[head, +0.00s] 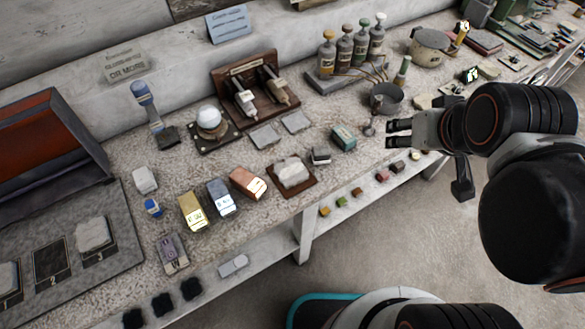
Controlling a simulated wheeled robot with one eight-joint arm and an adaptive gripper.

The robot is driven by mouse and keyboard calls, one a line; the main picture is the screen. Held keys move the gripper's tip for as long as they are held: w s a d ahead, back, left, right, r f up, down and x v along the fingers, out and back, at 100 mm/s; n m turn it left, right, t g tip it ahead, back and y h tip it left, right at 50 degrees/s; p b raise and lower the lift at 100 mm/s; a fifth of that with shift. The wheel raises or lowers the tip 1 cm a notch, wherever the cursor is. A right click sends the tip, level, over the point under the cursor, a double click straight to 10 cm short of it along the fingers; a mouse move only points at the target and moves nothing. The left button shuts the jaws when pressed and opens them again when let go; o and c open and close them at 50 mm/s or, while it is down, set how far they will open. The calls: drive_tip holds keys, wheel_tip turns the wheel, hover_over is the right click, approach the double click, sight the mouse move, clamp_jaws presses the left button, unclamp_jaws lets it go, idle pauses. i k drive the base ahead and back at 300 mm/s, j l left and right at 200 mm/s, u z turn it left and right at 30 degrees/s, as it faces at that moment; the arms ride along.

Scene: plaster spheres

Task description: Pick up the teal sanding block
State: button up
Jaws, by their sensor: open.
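The teal block (344,137) lies on the workbench near its front edge, right of the middle. It is a small box with a pale marking on its side. My gripper (390,133) points left, and its two fingers are apart with nothing between them. The fingertips are a short way to the right of the teal block and do not appear to touch it. I cannot tell exactly how high the gripper is above the bench.
A small grey block (320,156) sits just left of the teal block. A metal cup (386,97) stands behind my gripper, with a small round-ended item (369,127) in front of it. A white slab on a brown board (293,173) lies to the left. A lower shelf holds small coloured pieces.

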sight(342, 136)
drive_tip(key=j+z, duration=0.4)
drive_tip(key=k+j+z, duration=0.15)
drive_tip(key=j+z, duration=0.25)
drive_tip(key=k+j+z, duration=0.15)
drive_tip(key=j+z, duration=0.25)
drive_tip(key=j, duration=0.1)
